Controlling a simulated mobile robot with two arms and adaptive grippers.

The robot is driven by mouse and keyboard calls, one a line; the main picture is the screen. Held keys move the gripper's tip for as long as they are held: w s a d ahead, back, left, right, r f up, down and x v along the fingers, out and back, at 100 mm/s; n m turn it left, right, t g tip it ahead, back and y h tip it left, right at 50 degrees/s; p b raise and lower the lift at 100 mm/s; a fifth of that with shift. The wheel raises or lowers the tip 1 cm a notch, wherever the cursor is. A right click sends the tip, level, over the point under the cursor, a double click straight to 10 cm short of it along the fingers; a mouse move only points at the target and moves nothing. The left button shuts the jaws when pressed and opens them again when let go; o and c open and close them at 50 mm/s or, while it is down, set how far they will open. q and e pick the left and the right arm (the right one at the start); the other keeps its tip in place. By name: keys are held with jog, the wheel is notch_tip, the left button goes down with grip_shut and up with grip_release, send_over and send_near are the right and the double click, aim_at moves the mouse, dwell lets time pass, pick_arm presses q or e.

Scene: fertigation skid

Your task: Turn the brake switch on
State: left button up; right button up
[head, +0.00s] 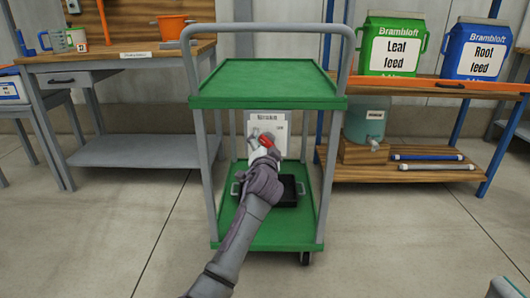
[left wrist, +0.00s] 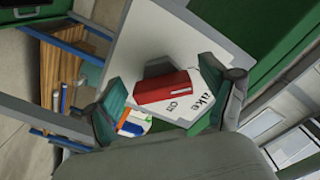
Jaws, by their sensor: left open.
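The brake switch is a red lever (head: 266,141) on a white panel (head: 283,126) hung under the top shelf of the green cart (head: 268,80). In the left wrist view the red lever (left wrist: 168,87) sticks out from a dark base, with "On" and part of a larger word printed on the white panel (left wrist: 135,55). My left gripper (head: 262,150) is in front of the panel. In the wrist view its open fingers (left wrist: 168,98) stand on either side of the lever; I cannot tell whether they touch it. The lever's setting is unclear.
A black tray (head: 291,192) sits on the cart's lower shelf, partly behind my arm. A wooden bench (head: 115,57) stands left and a shelf (head: 430,171) with feed containers right. The floor before the cart is clear.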

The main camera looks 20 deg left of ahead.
pick_arm(q)
jog(key=v, duration=1.2)
jog(key=shift+w, duration=0.1)
